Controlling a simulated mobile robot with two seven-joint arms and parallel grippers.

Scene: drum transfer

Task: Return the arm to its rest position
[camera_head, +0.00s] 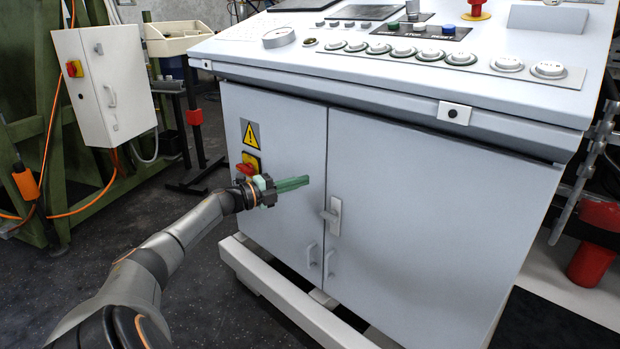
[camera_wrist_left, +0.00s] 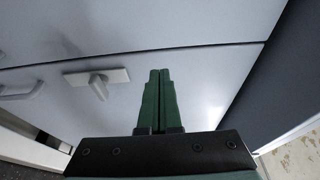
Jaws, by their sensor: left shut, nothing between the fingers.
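My left arm (camera_head: 165,255) reaches in from the lower left of the head view. Its gripper (camera_head: 306,181) has green fingers and points right, in front of the grey cabinet's doors (camera_head: 420,200). In the left wrist view the two green fingers (camera_wrist_left: 160,72) lie side by side, shut and empty. The door handle (camera_head: 333,215) is right of and below the fingertips in the head view. The handle also shows in the left wrist view (camera_wrist_left: 98,80), left of the fingers and apart from them. My right gripper is in neither view.
A control panel with buttons (camera_head: 460,58) tops the cabinet. A red knob (camera_head: 246,169) is on the cabinet just behind my left wrist. A pale base rail (camera_head: 285,290) runs below. A white switch box (camera_head: 105,85) on a green frame stands left. Floor is open at lower left.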

